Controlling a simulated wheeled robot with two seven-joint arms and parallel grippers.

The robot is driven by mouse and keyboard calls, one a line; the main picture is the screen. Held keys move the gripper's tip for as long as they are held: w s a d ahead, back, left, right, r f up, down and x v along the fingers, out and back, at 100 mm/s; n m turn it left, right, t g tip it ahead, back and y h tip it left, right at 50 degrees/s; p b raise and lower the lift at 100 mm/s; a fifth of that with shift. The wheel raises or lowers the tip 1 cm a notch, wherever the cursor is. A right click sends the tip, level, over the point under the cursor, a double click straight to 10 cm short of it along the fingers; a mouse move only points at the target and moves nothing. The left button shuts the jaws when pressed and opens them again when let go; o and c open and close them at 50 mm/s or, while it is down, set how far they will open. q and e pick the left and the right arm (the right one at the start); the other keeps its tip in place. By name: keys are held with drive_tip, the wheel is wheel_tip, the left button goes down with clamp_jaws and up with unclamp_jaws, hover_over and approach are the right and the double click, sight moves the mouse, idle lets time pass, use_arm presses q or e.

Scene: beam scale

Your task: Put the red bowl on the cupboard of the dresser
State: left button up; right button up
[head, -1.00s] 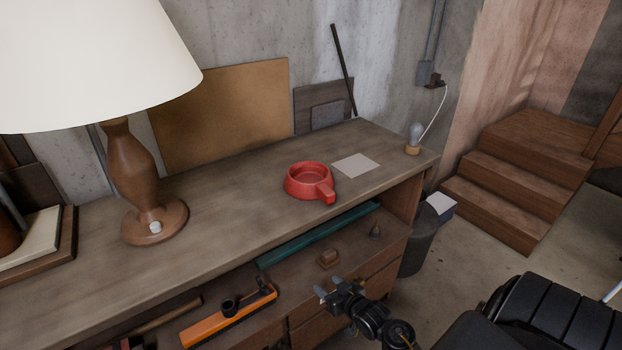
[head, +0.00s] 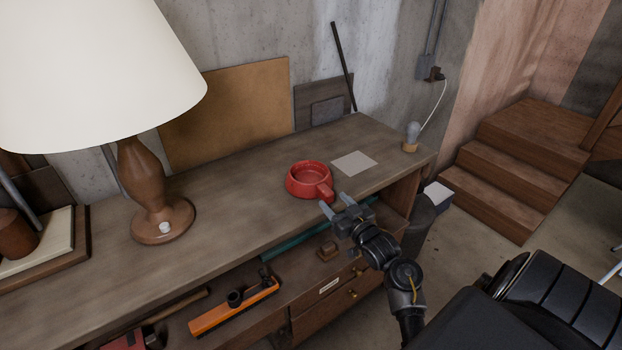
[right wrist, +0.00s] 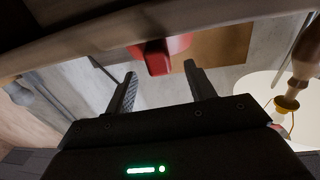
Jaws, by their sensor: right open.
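The red bowl (head: 308,178) with a stubby handle sits upright on the dresser top (head: 240,195), near its right part, the handle toward the front edge. My right gripper (head: 335,204) is open and empty, just in front of the dresser's front edge, close to the bowl's handle but apart from it. In the right wrist view the red bowl (right wrist: 158,58) shows beyond and between the open fingers, partly cut off by the dresser's edge. The dresser's open shelf and drawers (head: 340,287) lie below the top. My left gripper is not in view.
A large lamp (head: 150,190) stands to the left on the dresser. A pale sheet (head: 354,164) and a small bulb lamp (head: 412,137) are right of the bowl. An orange tool (head: 235,308) lies on the lower shelf. A dark bin (head: 420,225) stands at the dresser's right end.

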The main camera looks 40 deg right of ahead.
sight(331, 197)
drive_tip(key=shift+w+d+r+p, duration=0.1)
drive_tip(key=shift+w+r+p, duration=0.1)
drive_tip(key=shift+w+p, duration=0.2)
drive_tip(key=w+p, duration=0.1)
drive_tip(key=w, duration=0.2)
drive_tip(key=shift+w+d+p, duration=0.2)
drive_tip(key=shift+w+p, duration=0.15)
drive_tip(key=shift+p, duration=0.05)
drive_tip(key=shift+w+f, duration=0.2)
drive_tip(key=shift+w, duration=0.25)
drive_tip(key=shift+s, duration=0.1)
drive_tip(key=shift+c, duration=0.8)
drive_tip(key=shift+r, duration=0.1)
clamp_jaws()
